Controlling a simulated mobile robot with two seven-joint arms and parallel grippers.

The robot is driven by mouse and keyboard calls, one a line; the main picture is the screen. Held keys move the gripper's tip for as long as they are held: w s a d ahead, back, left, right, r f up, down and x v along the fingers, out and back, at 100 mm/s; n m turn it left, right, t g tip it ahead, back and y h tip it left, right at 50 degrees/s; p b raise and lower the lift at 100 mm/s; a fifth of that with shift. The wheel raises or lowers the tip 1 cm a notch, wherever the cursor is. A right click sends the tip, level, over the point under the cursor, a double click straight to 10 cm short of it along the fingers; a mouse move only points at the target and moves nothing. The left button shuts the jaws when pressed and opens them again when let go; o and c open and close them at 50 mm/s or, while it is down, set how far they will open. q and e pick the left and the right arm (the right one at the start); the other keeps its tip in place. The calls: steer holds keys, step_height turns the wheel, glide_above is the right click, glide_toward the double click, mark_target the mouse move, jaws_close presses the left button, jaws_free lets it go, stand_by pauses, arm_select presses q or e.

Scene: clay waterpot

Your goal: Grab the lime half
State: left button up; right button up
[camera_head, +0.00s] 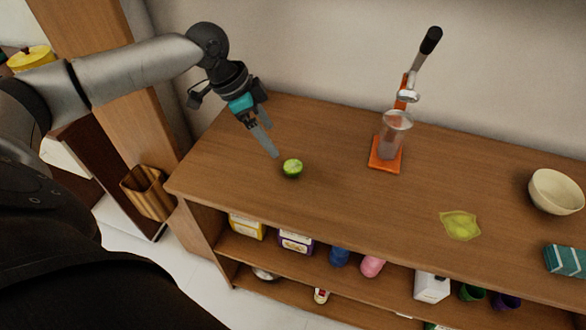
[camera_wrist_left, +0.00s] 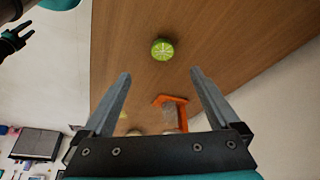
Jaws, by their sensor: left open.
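The lime half (camera_head: 292,168) lies on the wooden counter near its left front, pale cut face up and green rind below. In the left wrist view the lime half (camera_wrist_left: 162,49) is ahead of the fingertips, between their lines. My left gripper (camera_head: 271,140) is above the counter, behind and left of the lime, pointing down toward it. Its fingers (camera_wrist_left: 159,73) are apart with nothing between them.
An orange-based press (camera_head: 386,155) holding a clear cup (camera_head: 394,128) stands right of the lime. A yellow-green piece (camera_head: 460,225), a cream bowl (camera_head: 556,192) and a teal box (camera_head: 566,261) are farther right. The counter around the lime is clear.

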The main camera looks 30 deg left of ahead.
arm_select(q)
steer(key=b, duration=0.1)
glide_above(292, 166)
steer(key=s+a, duration=0.1)
steer(key=s, duration=0.1)
steer(key=f, duration=0.7)
steer(key=shift+a, duration=0.2)
steer(key=x, duration=0.2)
steer(key=b+x, duration=0.1)
steer(key=x, duration=0.1)
steer(key=shift+w+f, duration=0.3)
steer(key=shift+a, duration=0.1)
steer(key=shift+c, duration=0.2)
steer(key=c, duration=1.4)
